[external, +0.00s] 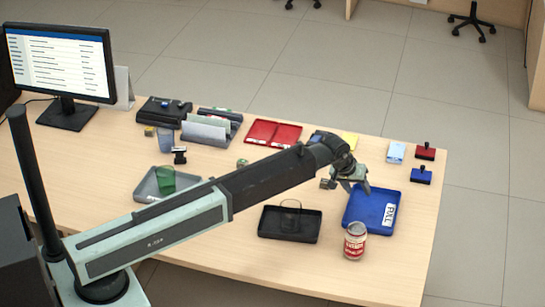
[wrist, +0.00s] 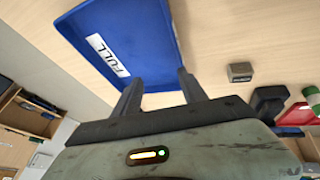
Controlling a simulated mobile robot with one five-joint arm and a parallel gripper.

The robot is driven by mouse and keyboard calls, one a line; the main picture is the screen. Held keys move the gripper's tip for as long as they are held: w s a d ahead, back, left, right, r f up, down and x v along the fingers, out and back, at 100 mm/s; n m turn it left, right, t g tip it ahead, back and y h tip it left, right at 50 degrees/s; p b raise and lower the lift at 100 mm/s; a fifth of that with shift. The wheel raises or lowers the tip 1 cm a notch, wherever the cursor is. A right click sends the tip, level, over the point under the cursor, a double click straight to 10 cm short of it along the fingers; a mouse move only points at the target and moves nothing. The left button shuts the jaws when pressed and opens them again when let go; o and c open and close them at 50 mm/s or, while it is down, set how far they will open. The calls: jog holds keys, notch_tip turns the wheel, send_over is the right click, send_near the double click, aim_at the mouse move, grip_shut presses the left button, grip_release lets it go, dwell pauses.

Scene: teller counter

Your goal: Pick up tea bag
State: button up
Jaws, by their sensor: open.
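My gripper (external: 356,190) is open and empty above the blue tray (external: 360,223), which has a white FULL label. In the wrist view, the two fingers of my gripper (wrist: 159,78) stand apart in front of the blue tray (wrist: 108,30). I cannot pick out the tea bag for certain. A small pale-blue packet (external: 397,152) lies on the counter behind the blue tray, and a small grey block (wrist: 240,72) lies beside the tray in the wrist view. Part of the counter behind my arm is hidden.
A black tray (external: 270,237) with a clear glass and a red-labelled can (external: 354,252) stand near the front edge. Red (external: 425,152) and blue (external: 421,176) stamps stand at the right edge. Red folders (external: 260,131) lie behind my arm.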

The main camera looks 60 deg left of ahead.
jog(key=s+a+n, duration=0.1)
jog(key=a, duration=0.3)
jog(key=s+a+n, duration=0.1)
jog(key=a, duration=0.3)
jog(key=s+a+r+n+g+y+p, duration=0.1)
jog(key=s+a, duration=0.1)
jog(key=a, duration=0.3)
jog(key=shift+a+n, duration=0.1)
jog(key=shift+n, duration=0.3)
jog(key=s+a+n+g+p, duration=0.2)
jog(key=s+a+n, duration=0.25)
jog(key=a, duration=0.45)
notch_tip(320, 180, up, 2)
jog(key=n+g+h+p, duration=0.2)
jog(key=n, duration=0.8)
send_over(243, 160)
jog(key=shift+a+r, duration=0.1)
jog(key=shift+r, duration=0.05)
notch_tip(243, 160, down, 8)
jog(key=b, duration=0.8)
jog(key=shift+f, duration=0.2)
jog(key=shift+r, duration=0.2)
grip_shut()
